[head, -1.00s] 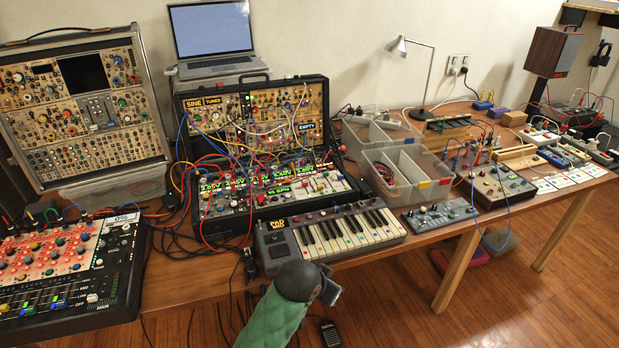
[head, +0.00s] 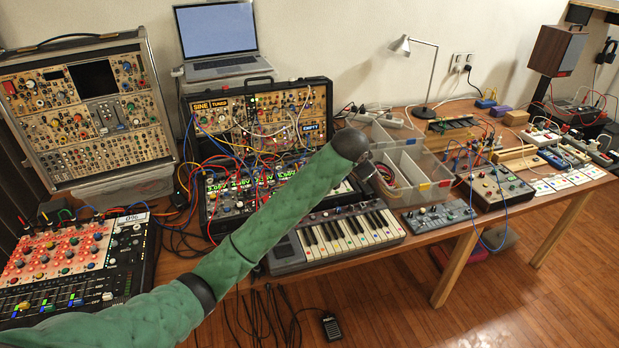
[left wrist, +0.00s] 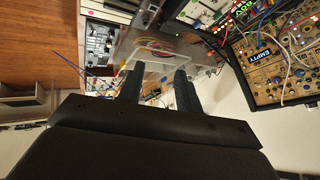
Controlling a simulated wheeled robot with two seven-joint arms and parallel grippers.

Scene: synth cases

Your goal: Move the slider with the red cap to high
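A black mixer-like panel (head: 128,262) with a red-lit knob area and a row of sliders stands at the left of the head view. Several slider caps, such as a pale one (head: 107,296), show near its front. I cannot pick out a red slider cap; my green left arm passes in front of the lower right. My right gripper is not in view.
A keyboard (head: 350,232) lies under my left arm. A patch-cable synth case (head: 330,110) stands behind it. A clear divided bin (head: 412,192) and a grey box (head: 440,215) sit to the right. Loose cables hang below the table's front edge.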

